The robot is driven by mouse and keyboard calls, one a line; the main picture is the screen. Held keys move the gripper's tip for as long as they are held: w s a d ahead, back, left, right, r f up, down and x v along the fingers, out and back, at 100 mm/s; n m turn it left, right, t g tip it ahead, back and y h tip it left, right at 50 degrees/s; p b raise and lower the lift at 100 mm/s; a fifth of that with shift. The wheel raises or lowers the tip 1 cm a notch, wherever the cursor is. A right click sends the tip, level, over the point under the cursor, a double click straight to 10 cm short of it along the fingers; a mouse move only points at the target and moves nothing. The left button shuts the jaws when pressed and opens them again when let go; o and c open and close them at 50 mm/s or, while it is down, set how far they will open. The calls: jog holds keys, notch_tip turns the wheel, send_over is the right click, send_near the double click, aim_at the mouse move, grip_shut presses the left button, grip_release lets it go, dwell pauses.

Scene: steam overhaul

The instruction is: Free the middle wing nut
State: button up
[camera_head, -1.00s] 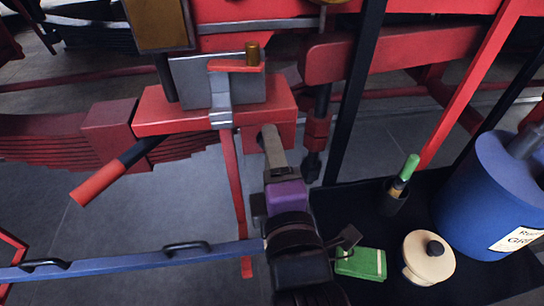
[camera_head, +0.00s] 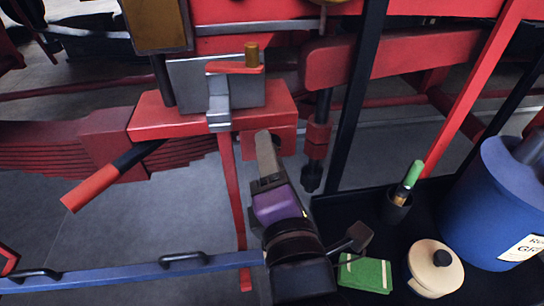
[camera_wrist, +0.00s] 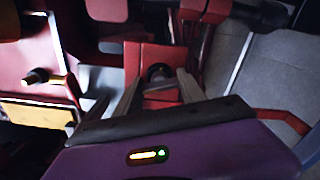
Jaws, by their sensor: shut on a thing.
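My gripper (camera_head: 263,137) reaches up to the front of a small red block (camera_head: 283,139) under a larger red beam. In the wrist view the two grey fingers of my gripper (camera_wrist: 158,90) stand either side of a small dark rounded part (camera_wrist: 159,71) in front of the red block (camera_wrist: 147,55). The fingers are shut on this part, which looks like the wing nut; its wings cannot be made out. In the head view the fingers hide it. I cannot pick out other wing nuts.
A red-topped handle (camera_head: 236,68) sits above the red beam (camera_head: 160,115), and a red-and-black lever (camera_head: 100,182) sticks out left. A blue rail (camera_head: 130,277) crosses lower left.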

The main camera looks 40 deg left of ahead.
jog(key=o, duration=1.4)
jog(key=shift+a, duration=0.1)
jog(key=shift+c, duration=0.2)
jog(key=b+v, duration=0.1)
jog(key=v, duration=0.7)
